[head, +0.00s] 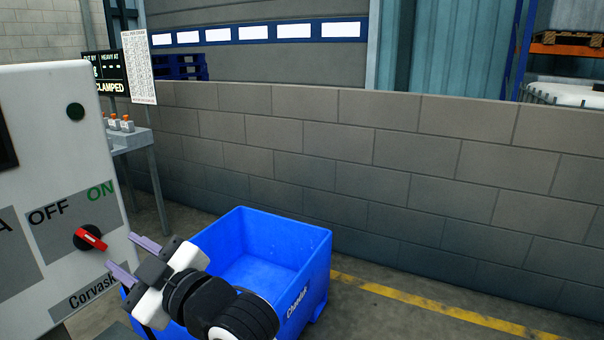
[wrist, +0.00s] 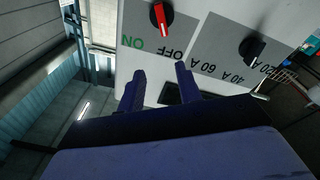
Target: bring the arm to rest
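My gripper (head: 122,255) is in front of the white control panel (head: 50,120) in the head view, with its two purple-grey fingers apart and nothing between them. The fingers (wrist: 158,88) also show apart and empty in the wrist view, pointing at the panel. A red rotary switch (head: 90,238) sits on the panel close to the fingertips, between the OFF and ON labels; it shows in the wrist view (wrist: 161,17) too, beyond the fingers. I cannot tell for certain whether a fingertip touches the panel.
A blue bin (head: 265,250), empty where I see inside, stands below and behind my arm. A grey block wall (head: 400,160) runs behind it. A black rotary switch (wrist: 253,48) is on the panel in the wrist view. Floor with a yellow line (head: 430,305) is clear at right.

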